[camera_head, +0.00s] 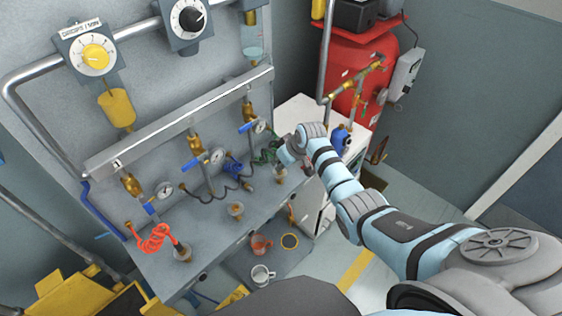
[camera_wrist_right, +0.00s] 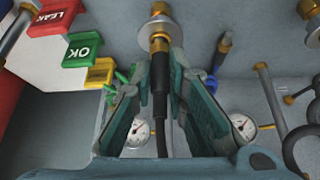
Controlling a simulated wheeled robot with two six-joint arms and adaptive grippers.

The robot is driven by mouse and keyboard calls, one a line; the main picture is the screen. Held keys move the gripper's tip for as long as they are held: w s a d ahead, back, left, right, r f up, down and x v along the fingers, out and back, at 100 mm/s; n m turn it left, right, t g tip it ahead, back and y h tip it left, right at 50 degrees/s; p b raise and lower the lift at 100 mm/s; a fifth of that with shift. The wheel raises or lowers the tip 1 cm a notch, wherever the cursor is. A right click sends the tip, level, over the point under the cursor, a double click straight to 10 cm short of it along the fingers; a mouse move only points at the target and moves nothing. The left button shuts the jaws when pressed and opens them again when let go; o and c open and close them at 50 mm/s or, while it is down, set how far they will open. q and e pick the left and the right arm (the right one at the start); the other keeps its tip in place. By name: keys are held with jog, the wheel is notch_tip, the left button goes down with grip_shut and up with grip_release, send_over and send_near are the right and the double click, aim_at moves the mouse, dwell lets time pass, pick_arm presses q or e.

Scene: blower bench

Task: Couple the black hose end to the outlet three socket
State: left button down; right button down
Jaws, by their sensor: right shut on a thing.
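My right gripper (camera_head: 289,154) is over the far right part of the bench. In the right wrist view the gripper (camera_wrist_right: 159,66) is shut on the black hose end (camera_wrist_right: 160,82), with the hose running back between the fingers. The hose end's brass tip lines up with a brass socket (camera_wrist_right: 158,12) on a round flange. The tip is at the socket's mouth; I cannot tell how far in it sits. In the head view the rightmost bench socket (camera_head: 280,174) is just below the gripper. The socket's number is not readable. My left gripper is out of view.
Other bench sockets (camera_head: 236,210) stand to the left, one by a red coiled hose (camera_head: 152,240). Gauges (camera_head: 217,156) and valves hang along the rail (camera_head: 180,125). Red, green and yellow tags (camera_wrist_right: 84,48) are close left in the wrist view. A red tank (camera_head: 345,75) stands behind.

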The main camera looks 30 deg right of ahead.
jog(key=shift+s+f, duration=0.1)
jog(key=shift+f, duration=0.25)
dwell(0.5)
jog(key=c, duration=1.5)
grip_release()
